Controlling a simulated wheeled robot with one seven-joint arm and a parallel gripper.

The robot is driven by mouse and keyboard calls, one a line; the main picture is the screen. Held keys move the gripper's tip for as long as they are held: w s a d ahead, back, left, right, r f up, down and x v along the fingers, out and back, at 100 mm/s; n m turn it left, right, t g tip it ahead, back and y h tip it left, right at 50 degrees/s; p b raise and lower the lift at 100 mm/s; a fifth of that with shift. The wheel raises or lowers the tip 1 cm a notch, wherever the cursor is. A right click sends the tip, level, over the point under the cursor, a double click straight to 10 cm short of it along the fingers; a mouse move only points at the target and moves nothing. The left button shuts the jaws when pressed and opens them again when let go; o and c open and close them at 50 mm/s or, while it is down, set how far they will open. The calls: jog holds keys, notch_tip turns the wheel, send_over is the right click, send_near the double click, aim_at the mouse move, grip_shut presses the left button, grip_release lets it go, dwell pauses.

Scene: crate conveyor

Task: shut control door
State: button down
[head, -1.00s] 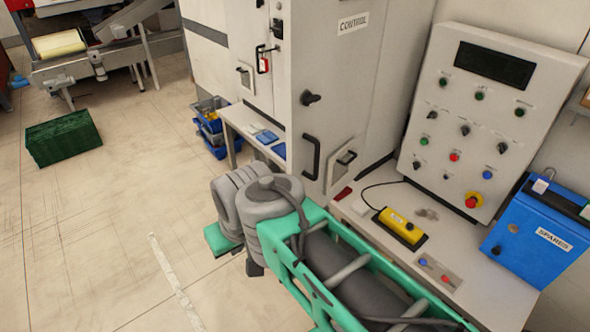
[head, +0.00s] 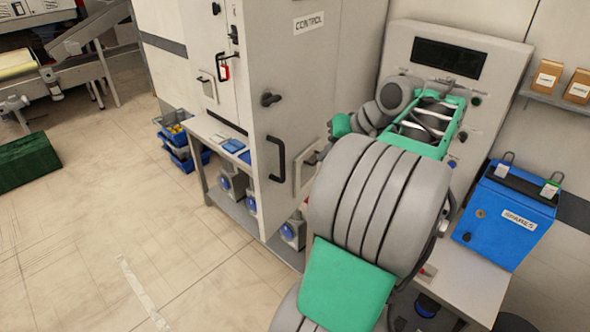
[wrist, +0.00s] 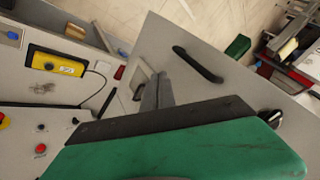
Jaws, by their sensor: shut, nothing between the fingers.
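The control door (head: 310,75) is a tall pale grey panel with a CONTROL label, a dark knob (head: 271,99) and a black bar handle (head: 275,158). In the wrist view the door (wrist: 225,85) fills the middle, with its bar handle (wrist: 198,64) beyond my fingertips. I cannot tell how far it stands from its frame. Contact cannot be told. In the head view my arm hides part of the door's right side.
A sloped button panel (head: 400,45) and a blue SPARES box (head: 505,215) stand right of the door. A red padlock (head: 224,72) hangs on the cabinet at left. The floor (head: 100,200) at left is mostly open.

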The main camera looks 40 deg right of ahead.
jog(key=w+a+f, duration=0.3)
jog(key=w+f, duration=0.3)
jog(key=w, duration=0.2)
jog(key=shift+a+f+p, duration=0.25)
jog(key=shift+f+p, duration=0.05)
jog(key=shift+f, duration=0.1)
